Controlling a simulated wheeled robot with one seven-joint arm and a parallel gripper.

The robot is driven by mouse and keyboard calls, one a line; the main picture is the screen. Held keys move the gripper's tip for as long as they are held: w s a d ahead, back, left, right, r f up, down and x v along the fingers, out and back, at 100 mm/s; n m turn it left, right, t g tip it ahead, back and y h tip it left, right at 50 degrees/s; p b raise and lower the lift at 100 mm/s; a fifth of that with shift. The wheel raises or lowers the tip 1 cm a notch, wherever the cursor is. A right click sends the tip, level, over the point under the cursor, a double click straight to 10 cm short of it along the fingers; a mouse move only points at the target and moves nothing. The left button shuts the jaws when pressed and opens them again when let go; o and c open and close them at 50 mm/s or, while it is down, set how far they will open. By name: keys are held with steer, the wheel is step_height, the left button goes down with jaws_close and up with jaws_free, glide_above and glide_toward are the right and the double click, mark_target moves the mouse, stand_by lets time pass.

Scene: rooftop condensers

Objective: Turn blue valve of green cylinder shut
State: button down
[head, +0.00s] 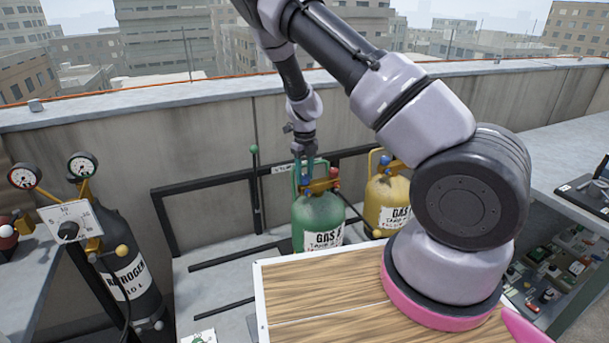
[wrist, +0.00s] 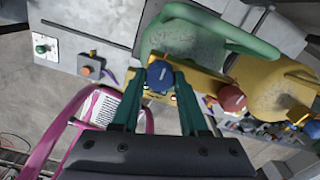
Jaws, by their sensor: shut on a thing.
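The green cylinder (head: 318,218), labelled GAS, stands behind the wooden board in the head view. Its green collar shows in the wrist view (wrist: 200,30). A yellow-brass valve block sits on its top. The blue valve (wrist: 160,76) is a faceted knob on this block, between the fingertips of my gripper (wrist: 158,84). My gripper is shut on the blue valve from above. In the head view my gripper (head: 305,150) points down at the cylinder top and hides most of the blue valve. A red knob (wrist: 232,98) sits on the same block, to the right of my fingers.
A yellow gas cylinder (head: 388,205) with its own blue knob stands close to the right. A dark nitrogen cylinder (head: 128,283) with gauges stands at left. A black rail (head: 215,188) and concrete wall are behind. The wooden board (head: 330,305) is in front.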

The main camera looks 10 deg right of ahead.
steer(key=shift+c, duration=2.2)
jaws_free()
step_height(320, 180, up, 11)
step_height(320, 180, up, 12)
steer(key=n+y, duration=0.3)
steer(key=n, duration=0.3)
glide_above(305, 176)
steer(key=s+d, duration=0.1)
steer(key=s, duration=0.4)
steer(key=s+d+r+n+t+y, duration=0.1)
steer(key=s+d+r+n+t, duration=0.15)
steer(key=s+r+n, duration=0.7)
steer(key=s+d+r+n+t+h, duration=0.2)
steer(key=s+r+n+t, duration=0.2)
steer(key=s+r+n, duration=0.6)
steer(key=s+n, duration=0.1)
steer(key=s, duration=0.3)
steer(key=shift+d+t, duration=0.35)
